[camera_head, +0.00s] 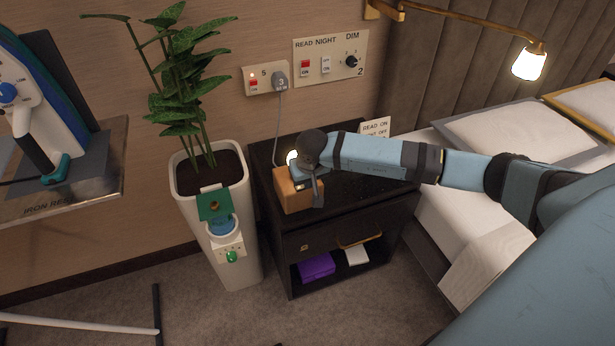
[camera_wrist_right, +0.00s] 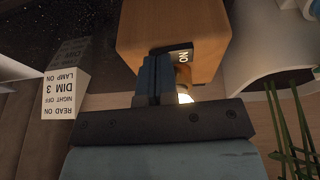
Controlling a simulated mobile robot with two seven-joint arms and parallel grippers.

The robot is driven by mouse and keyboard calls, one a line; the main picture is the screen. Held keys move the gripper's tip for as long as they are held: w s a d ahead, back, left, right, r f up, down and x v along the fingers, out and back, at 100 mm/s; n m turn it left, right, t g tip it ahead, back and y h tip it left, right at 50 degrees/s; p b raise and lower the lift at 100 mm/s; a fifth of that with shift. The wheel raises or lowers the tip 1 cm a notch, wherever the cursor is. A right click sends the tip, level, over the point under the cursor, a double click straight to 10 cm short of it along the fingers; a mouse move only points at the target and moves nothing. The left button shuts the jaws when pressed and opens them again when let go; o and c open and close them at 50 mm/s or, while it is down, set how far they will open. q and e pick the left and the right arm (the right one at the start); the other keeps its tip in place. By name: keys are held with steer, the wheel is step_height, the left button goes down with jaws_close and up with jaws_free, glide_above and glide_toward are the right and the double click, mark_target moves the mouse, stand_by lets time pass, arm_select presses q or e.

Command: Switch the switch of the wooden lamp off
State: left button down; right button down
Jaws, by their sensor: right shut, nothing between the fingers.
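The wooden lamp (camera_head: 290,194) is a light wood block on the black nightstand, with a glowing bulb (camera_head: 291,158) partly hidden behind my right gripper. My right gripper (camera_head: 302,174) is over the top of the block, with its fingers shut and empty. In the right wrist view the fingertips (camera_wrist_right: 158,58) are at the edge of the block (camera_wrist_right: 170,28), beside a dark switch (camera_wrist_right: 181,56) marked ON, which appears upside down. I cannot tell whether they touch the switch. The bulb (camera_wrist_right: 185,97) glows behind the fingers. My left gripper is not in view.
The nightstand (camera_head: 292,262) stands between a white planter (camera_head: 187,190) and the bed. A READ ON card (camera_head: 375,128) stands behind my right arm. A wall panel (camera_head: 330,58) has other switches and a dial. A wall lamp (camera_head: 528,62) is lit.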

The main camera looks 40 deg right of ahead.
steer(key=shift+f+b, duration=0.3)
steer(key=shift+b, duration=0.1)
steer(key=shift+d+f+y+b, duration=0.15)
steer(key=shift+f+y+b, duration=0.05)
steer(key=shift+y+b, duration=0.2)
steer(key=shift+r, duration=0.2)
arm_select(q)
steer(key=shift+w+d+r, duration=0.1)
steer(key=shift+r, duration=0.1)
arm_select(e)
steer(key=shift+w+a+r+p, duration=0.1)
steer(key=shift+a+p, duration=0.05)
steer(key=shift+a, duration=0.3)
steer(key=shift+w+a+r+p, duration=0.1)
steer(key=shift+a+p, duration=0.05)
steer(key=shift+a, duration=0.25)
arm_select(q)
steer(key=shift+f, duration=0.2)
